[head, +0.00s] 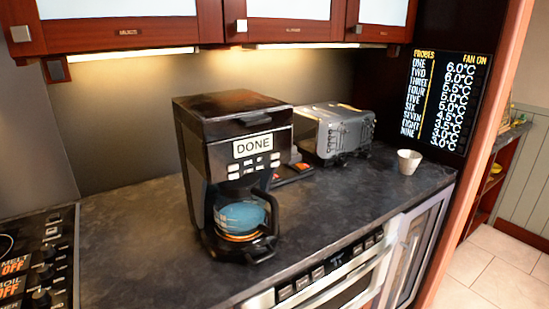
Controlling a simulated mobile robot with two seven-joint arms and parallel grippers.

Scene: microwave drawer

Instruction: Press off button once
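No button that I can read as an off button shows clearly. A row of small dark buttons (303,283) runs along the front panel of the built-in appliance (345,283) below the counter edge; their labels are too small to read. The black coffee maker (205,155) has a lit sign reading DONE and small pale buttons (247,167) under it, also unreadable. Neither of my grippers is in view.
A dark stone counter (350,200) carries a grey toaster (335,130) and a white cup (409,161). A cooktop panel (40,265) with knobs and orange OFF texts is at the left. Wooden cabinets (120,35) hang above. Open tiled floor lies right.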

